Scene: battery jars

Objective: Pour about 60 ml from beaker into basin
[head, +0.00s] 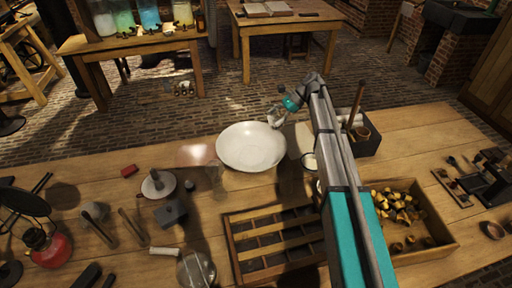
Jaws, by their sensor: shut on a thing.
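The basin (251,151) is a wide, white, shallow bowl on the wooden table. Its inside looks pale, and I cannot make out any liquid in it. My gripper (277,117) is at the basin's far right rim, at the end of my outstretched arm. It is shut on a small, pale, glassy vessel that looks like the beaker (274,122). The vessel seems tilted toward the basin; its contents and any stream are too small to tell.
A slotted wooden rack (232,245) and a wooden tray (440,243) of brass pieces lie in front. A dark box (368,143) with a tall stick stands right of my arm. A red lamp (48,250) and small tools fill the left side.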

